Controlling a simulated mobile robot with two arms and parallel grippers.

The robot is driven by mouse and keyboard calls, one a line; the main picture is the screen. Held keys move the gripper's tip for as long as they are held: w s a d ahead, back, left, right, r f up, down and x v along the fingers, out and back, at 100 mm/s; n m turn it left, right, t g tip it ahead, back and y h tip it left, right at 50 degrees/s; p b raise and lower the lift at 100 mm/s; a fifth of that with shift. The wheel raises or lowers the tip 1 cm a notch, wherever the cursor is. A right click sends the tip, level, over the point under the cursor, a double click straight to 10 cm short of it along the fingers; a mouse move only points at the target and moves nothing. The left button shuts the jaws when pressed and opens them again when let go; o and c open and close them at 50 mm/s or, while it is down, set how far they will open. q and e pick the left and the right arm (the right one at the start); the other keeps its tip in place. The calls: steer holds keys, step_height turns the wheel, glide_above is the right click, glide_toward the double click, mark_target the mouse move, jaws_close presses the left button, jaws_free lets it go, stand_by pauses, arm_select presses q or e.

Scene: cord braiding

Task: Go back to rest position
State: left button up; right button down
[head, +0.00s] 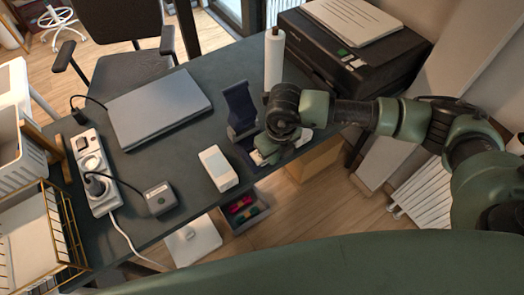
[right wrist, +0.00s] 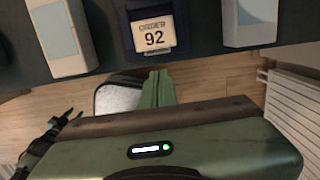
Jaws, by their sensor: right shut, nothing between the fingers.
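My right gripper (head: 264,156) is shut and empty in the head view. It hangs over the near right edge of the desk (head: 165,215), just in front of a dark blue stand (head: 239,105). In the right wrist view its green fingers (right wrist: 157,88) are together, with the desk edge above them. The blue stand there bears a card (right wrist: 153,33) reading "ORDER 92". My left gripper is in neither view.
A white box (head: 218,168) stands left of the right gripper; another pale object is partly hidden behind it. A laptop (head: 158,107), power strip (head: 95,170), white roll (head: 274,60) and printer (head: 350,62) occupy the desk. An open grey bin (head: 262,222) and radiator (head: 420,190) are below.

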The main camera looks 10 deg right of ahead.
steer(key=shift+r, duration=0.75)
